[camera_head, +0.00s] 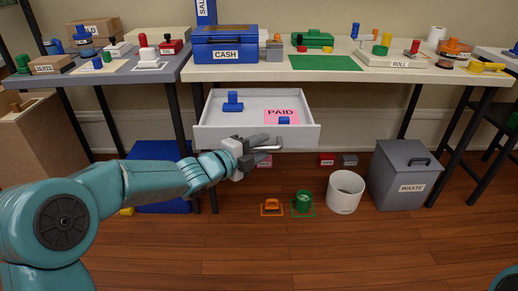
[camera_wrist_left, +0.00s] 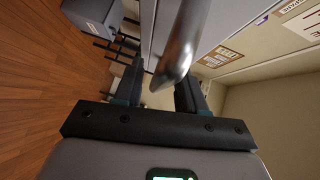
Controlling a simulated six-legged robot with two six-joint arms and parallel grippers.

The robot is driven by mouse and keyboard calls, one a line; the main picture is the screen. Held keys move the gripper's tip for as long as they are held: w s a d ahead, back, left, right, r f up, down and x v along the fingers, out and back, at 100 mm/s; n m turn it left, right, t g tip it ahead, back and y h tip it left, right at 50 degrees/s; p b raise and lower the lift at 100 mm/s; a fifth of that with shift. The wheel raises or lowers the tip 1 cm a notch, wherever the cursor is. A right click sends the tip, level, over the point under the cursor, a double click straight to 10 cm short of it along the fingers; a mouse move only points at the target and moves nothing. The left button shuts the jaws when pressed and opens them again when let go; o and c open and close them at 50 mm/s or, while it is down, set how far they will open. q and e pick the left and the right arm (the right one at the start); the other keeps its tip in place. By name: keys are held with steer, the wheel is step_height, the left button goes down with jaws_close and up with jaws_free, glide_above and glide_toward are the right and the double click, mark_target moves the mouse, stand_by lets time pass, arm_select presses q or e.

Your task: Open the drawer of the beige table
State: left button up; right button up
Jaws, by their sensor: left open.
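The beige table (camera_head: 375,73) stands at the back centre. Its white drawer (camera_head: 215,115) is pulled well out below the top, showing its inside. A blue stamp (camera_head: 232,103), a pink PAID card (camera_head: 283,113) and a small blue item (camera_head: 284,120) lie in it. My left gripper (camera_head: 262,146) is at the drawer front, beside its metal handle (camera_head: 268,148). In the left wrist view the handle (camera_wrist_left: 181,45) reaches between the open fingers of the gripper (camera_wrist_left: 160,88); contact is unclear. My right gripper is out of view.
A blue CASH box (camera_head: 225,44) and a green mat (camera_head: 325,63) are on the table. Below are a grey WASTE bin (camera_head: 402,175), a white bucket (camera_head: 345,190) and a blue box (camera_head: 160,190).

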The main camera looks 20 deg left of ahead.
arm_select(q)
steer(key=shift+w, duration=0.1)
steer(key=p+v, duration=0.3)
steer(key=v, duration=1.3)
steer(key=shift+a, duration=0.1)
